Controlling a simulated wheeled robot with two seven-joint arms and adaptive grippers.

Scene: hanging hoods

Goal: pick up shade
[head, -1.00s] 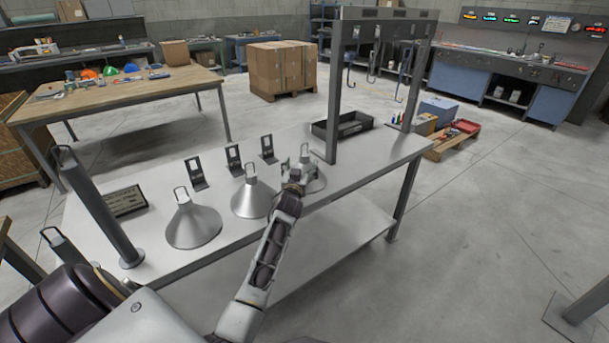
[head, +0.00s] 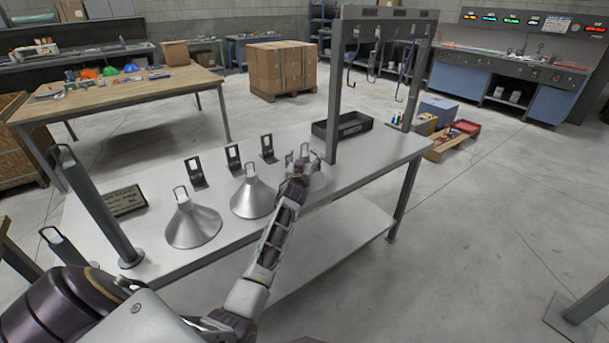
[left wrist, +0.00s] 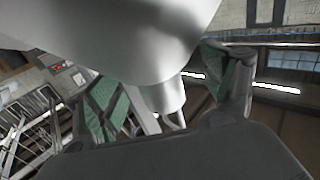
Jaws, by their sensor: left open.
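Three grey metal cone shades with wire loops on top stand along the bench: a left one (head: 193,224), a middle one (head: 252,197) and a right one (head: 316,184). My left gripper (head: 303,162) is at the top of the right shade and hides much of it. In the left wrist view the shade's cone (left wrist: 130,35) fills the top, and its narrow neck (left wrist: 165,96) lies between the green-padded fingers of my left gripper (left wrist: 168,92). The fingers are open, with a gap beside the neck. My right gripper is not in view.
A tall frame with hooks (head: 334,90) rises at the bench's right part. Open floor lies to the right.

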